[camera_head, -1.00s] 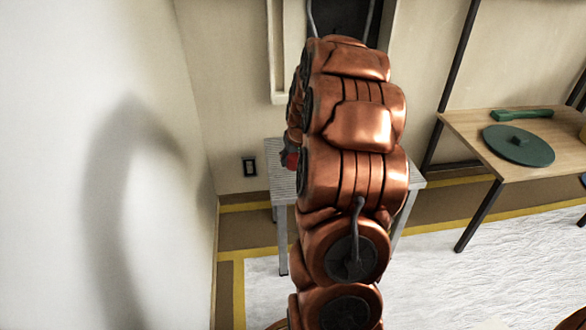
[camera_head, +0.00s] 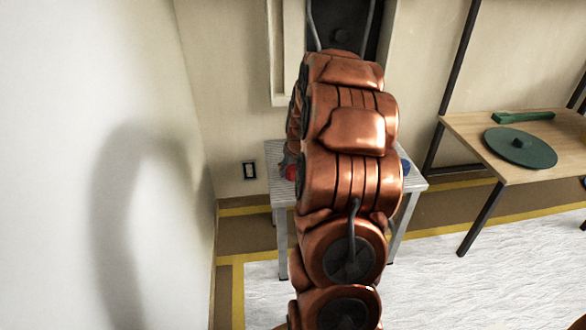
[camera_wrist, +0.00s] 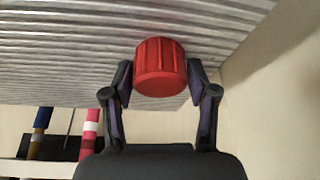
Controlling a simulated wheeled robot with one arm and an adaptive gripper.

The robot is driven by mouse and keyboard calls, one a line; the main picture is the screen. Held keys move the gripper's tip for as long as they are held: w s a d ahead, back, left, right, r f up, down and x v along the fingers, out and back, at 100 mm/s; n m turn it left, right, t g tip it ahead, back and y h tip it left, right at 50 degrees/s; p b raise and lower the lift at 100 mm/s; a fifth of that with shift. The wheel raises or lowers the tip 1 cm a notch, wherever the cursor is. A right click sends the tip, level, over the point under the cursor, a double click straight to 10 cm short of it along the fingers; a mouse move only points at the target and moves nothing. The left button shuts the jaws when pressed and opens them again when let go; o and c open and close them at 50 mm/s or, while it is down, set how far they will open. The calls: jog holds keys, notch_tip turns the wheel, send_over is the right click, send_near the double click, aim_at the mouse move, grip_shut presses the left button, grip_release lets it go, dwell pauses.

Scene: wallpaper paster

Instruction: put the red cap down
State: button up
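The red cap (camera_wrist: 160,68) is a ribbed red cylinder between the two fingers of my gripper (camera_wrist: 160,76) in the wrist view. The fingers flank it closely on both sides and appear shut on it. The cap is at or just above the ribbed grey table (camera_wrist: 60,45); whether it touches the top cannot be told. In the head view the red cap (camera_head: 291,173) peeks out left of my copper arm, over the left part of the table (camera_head: 276,190). My arm hides most of the gripper and table there.
A blue object (camera_head: 405,167) shows at the table's right side, partly behind my arm. A wooden table (camera_head: 490,130) at right bears a green disc (camera_head: 520,148) and a green tool (camera_head: 523,116). A wall stands close on the left.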

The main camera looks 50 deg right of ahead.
jog(key=shift+o, duration=1.2)
jog(key=shift+r, duration=0.1)
